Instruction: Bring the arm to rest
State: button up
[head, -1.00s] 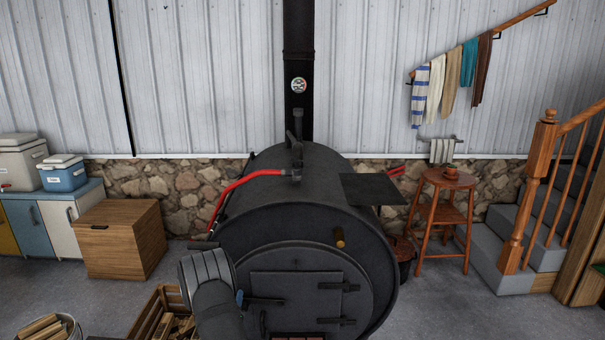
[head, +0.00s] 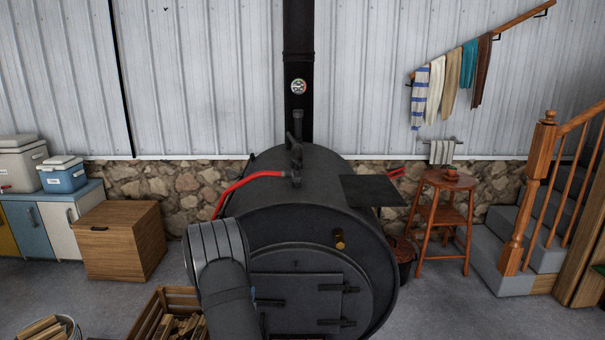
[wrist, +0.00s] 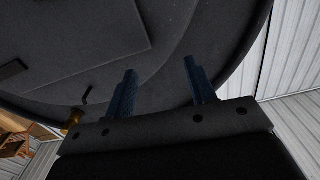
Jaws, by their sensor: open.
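My gripper (wrist: 160,88) shows in the wrist view as two blue fingers, apart and with nothing between them. Beyond the fingers is the dark front of the barrel stove (wrist: 60,50). In the head view my arm stands in front of the left part of the stove (head: 330,220) and hides some of its front. I cannot tell whether the fingers touch the stove.
A wood crate (head: 150,318) with split logs stands left of the arm. A wooden box (head: 122,240) is further left. A red-brown stool (head: 440,215) stands right of the stove, near the stairs (head: 520,255). A flat dark plate (head: 372,190) juts from the stove's right.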

jog(key=shift+s, duration=1)
